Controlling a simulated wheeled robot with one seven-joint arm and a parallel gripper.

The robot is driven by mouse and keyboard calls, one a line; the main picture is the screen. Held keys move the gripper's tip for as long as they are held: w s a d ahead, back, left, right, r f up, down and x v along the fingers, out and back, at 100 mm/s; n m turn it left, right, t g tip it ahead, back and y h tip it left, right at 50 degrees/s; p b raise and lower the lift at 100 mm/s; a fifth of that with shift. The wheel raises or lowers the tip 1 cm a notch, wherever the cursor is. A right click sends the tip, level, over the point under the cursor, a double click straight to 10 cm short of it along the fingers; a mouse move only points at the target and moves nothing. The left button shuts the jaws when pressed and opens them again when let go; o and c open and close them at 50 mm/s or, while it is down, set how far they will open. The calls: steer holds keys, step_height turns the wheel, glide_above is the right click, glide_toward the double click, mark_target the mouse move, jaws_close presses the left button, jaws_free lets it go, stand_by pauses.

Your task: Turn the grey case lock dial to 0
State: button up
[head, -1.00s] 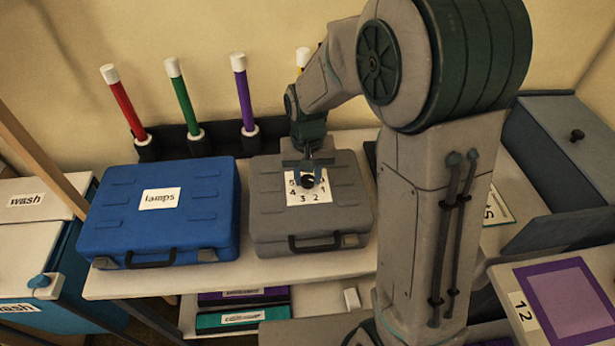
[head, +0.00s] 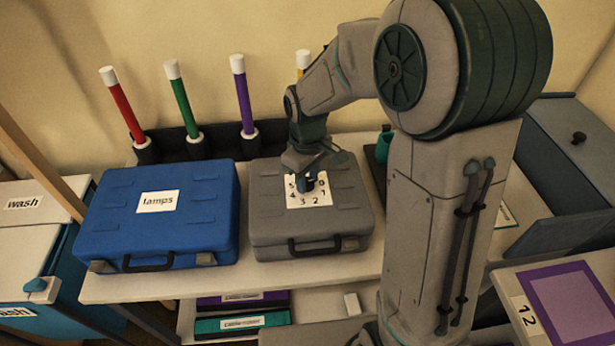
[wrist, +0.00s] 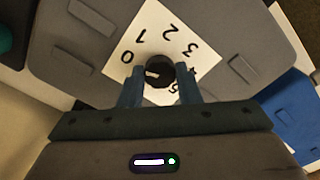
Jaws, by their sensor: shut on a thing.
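The grey case (head: 268,225) lies closed on the table, with a white number card (head: 325,200) on its lid. The black lock dial (wrist: 160,72) sits on the card among the digits 0 to 5. Its white mark points left in the wrist view, close to the 0 (wrist: 127,57) but slightly below it. My gripper (wrist: 161,78) is shut on the dial, with one blue finger on each side. In the head view my gripper (head: 307,181) comes down from above and hides most of the dial and some digits.
A blue case (head: 110,225) labelled lamps stands close on the left. Red, green and purple rods (head: 242,95) stand in a dark rack behind.

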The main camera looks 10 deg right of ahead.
steer(key=shift+n, duration=0.3)
steer(key=o, duration=1)
steer(key=shift+c, duration=0.2)
step_height(320, 180, up, 14)
steer(key=shift+f, duration=0.1)
steer(key=s+d+f+m+t, duration=0.1)
steer(key=s+d+m, duration=0.3)
steer(key=s, duration=0.4)
steer(key=s+d+f+m+t, duration=0.2)
steer(key=s+d+m, duration=0.3)
steer(key=s, duration=0.3)
steer(key=shift+s+f, duration=0.2)
steer(key=shift+f, duration=0.15)
